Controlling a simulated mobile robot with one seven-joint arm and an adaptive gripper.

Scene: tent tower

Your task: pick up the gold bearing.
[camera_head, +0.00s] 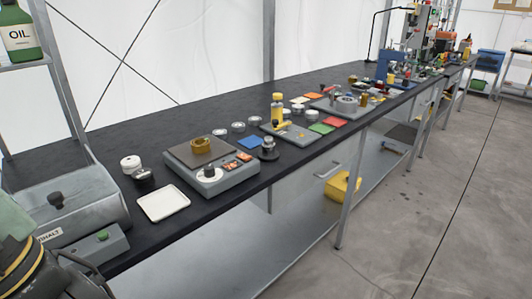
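A gold bearing (201,145), a short thick ring, lies on the dark brown top plate of a grey bench device (240,178) in the head view. The device stands on the black worktop, left of the middle, and has a round knob and small orange-lit panels on its front. The bearing's ring opening faces up, and nothing touches it from above. My gripper is not seen in this view.
Several metal rings (238,127) and a grey board with a yellow tool (277,108) lie to the right. A grey machine (70,208) fills the bench's near left end.

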